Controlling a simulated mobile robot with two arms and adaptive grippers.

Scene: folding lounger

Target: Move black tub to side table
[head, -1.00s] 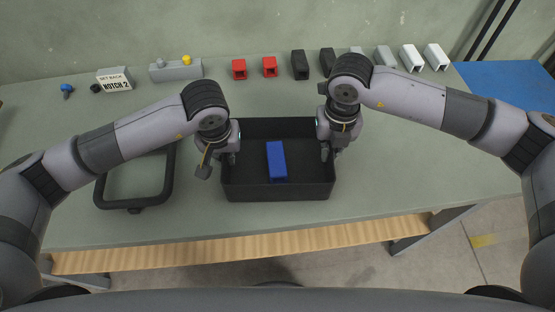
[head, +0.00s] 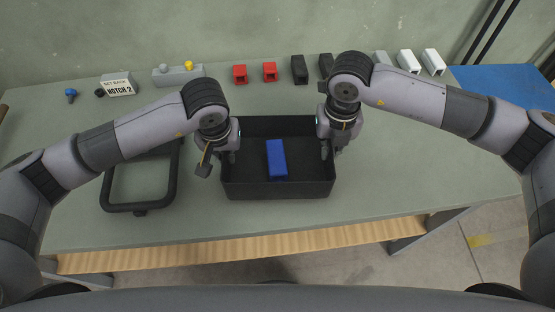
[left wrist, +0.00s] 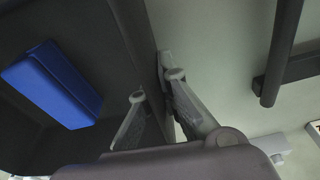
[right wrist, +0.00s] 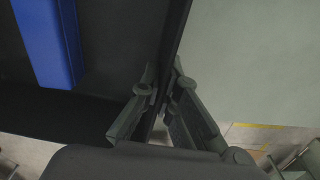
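The black tub (head: 305,188) is in the middle of the head view, over the front of the grey-green bench, with a blue block (head: 277,158) inside. My left gripper (head: 218,162) is at its left wall. In the left wrist view its fingers (left wrist: 156,88) straddle that wall (left wrist: 135,35) and appear closed on it. My right gripper (head: 331,150) is at the right wall; in the right wrist view its fingers (right wrist: 163,85) pinch that wall. I cannot tell how high the tub sits above the bench. A blue surface (head: 500,86), possibly the side table, is at right.
A black frame (head: 140,207) lies on the bench (head: 420,170) left of the tub. Along the back stand a "NOTCH 2" sign (head: 118,85), a grey button box (head: 178,75), red blocks (head: 240,74), black blocks (head: 299,69) and white blocks (head: 433,62). The bench right of the tub is clear.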

